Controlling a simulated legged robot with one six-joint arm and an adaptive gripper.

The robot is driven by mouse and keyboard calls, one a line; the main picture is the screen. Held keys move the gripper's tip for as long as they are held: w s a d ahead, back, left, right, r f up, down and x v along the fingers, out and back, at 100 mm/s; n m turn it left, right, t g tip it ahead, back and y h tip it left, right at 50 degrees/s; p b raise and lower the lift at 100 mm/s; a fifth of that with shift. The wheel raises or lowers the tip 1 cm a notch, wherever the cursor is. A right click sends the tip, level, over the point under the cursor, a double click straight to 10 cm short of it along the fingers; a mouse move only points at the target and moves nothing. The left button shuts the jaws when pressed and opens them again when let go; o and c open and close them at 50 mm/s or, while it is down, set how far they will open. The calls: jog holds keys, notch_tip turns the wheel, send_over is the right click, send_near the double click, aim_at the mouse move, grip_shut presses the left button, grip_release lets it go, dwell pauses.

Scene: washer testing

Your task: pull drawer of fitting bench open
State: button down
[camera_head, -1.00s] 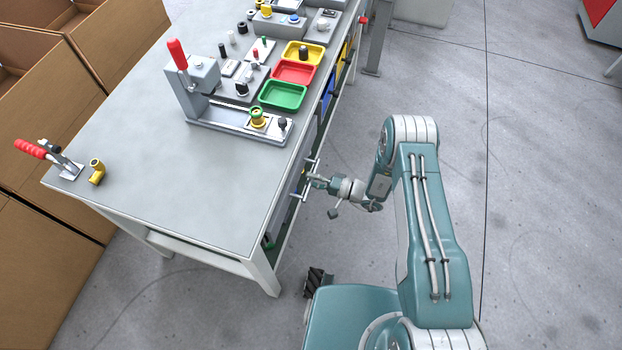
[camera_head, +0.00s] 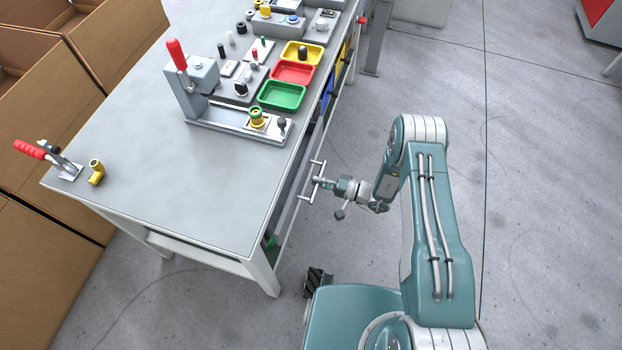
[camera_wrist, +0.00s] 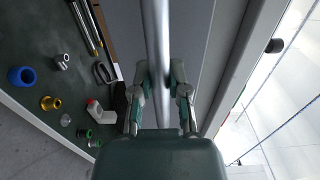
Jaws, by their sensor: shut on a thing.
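The fitting bench (camera_head: 165,170) stands left of my arm, with its drawer side facing me. My gripper (camera_head: 322,183) is beside that side, below the top's right edge. It is shut on a bar handle (camera_head: 314,174), which stands out from the bench. In the wrist view, my gripper's two fingers (camera_wrist: 161,75) close around the round metal handle bar (camera_wrist: 157,30). A grey panel, apparently the drawer front (camera_wrist: 200,45), lies behind the bar. The bench top hides most of the drawer in the head view, so I cannot tell its full opening.
Green (camera_head: 282,95), red (camera_head: 294,73) and yellow (camera_head: 303,53) trays and a red-handled press (camera_head: 190,80) stand on the bench. Cardboard boxes (camera_head: 50,260) are at the left. The floor (camera_head: 540,200) right of my arm is clear. Small parts lie on a dark surface (camera_wrist: 40,60).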

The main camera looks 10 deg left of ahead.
jog(key=s+d, duration=0.2)
jog(key=d, duration=2.1)
jog(key=shift+f, duration=0.2)
jog(key=shift+d, duration=0.1)
jog(key=c, duration=0.6)
grip_release()
jog(key=shift+r, duration=0.1)
jog(key=d, duration=1.2)
jog(key=shift+s, duration=0.4)
